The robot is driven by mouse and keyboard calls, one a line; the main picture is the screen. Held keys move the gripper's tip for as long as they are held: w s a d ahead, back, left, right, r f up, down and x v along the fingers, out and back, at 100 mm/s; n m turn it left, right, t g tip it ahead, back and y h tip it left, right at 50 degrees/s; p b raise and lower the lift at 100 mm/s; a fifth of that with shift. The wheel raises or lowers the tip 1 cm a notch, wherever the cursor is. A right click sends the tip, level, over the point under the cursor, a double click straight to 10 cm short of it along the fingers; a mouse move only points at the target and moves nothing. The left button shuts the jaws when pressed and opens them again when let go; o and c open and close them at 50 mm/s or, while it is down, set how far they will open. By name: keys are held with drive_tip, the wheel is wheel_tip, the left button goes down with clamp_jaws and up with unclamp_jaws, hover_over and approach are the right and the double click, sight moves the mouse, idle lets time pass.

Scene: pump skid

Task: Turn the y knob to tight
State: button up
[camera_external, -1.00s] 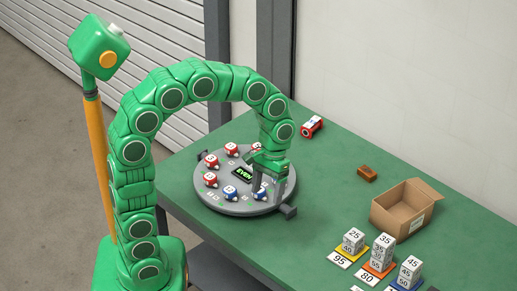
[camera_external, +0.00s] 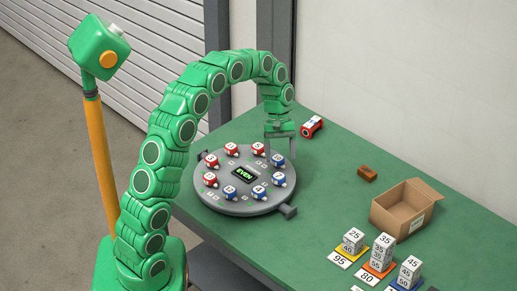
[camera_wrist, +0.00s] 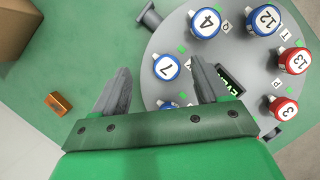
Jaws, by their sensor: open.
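A round grey panel (camera_external: 215,202) on the green bench carries a ring of red and blue numbered knobs and a central display reading EVEN (camera_external: 243,173). Small letter tags lie beside the knobs; I cannot make out which marks y. My gripper (camera_external: 280,157) is open, fingers down, over the panel's back-right edge. In the wrist view blue knob 7 (camera_wrist: 166,67) appears between the open fingertips (camera_wrist: 161,72), with nothing held. Blue knob 4 (camera_wrist: 206,23), blue knob 12 (camera_wrist: 264,19) and red knob 13 (camera_wrist: 295,60) also show.
A red block-like object (camera_external: 312,126) lies behind the panel. A small brown block (camera_external: 367,173) and an open cardboard box (camera_external: 400,213) are to the right. Stacked numbered weights (camera_external: 382,252) stand at the front right. A dark handle (camera_external: 289,212) juts from the panel.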

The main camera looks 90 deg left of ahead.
sight(279, 175)
drive_tip(key=shift+n, duration=0.6)
drive_tip(key=shift+s+a+f, duration=0.1)
drive_tip(key=shift+a+f, duration=0.05)
drive_tip(key=shift+f, duration=1.35)
drive_tip(key=shift+s+a+f, duration=0.1)
drive_tip(key=shift+f, duration=1.45)
drive_tip(key=shift+a+f, duration=0.15)
drive_tip(key=shift+f, duration=1.35)
drive_tip(key=c, duration=1)
drive_tip(key=shift+c, duration=0.2)
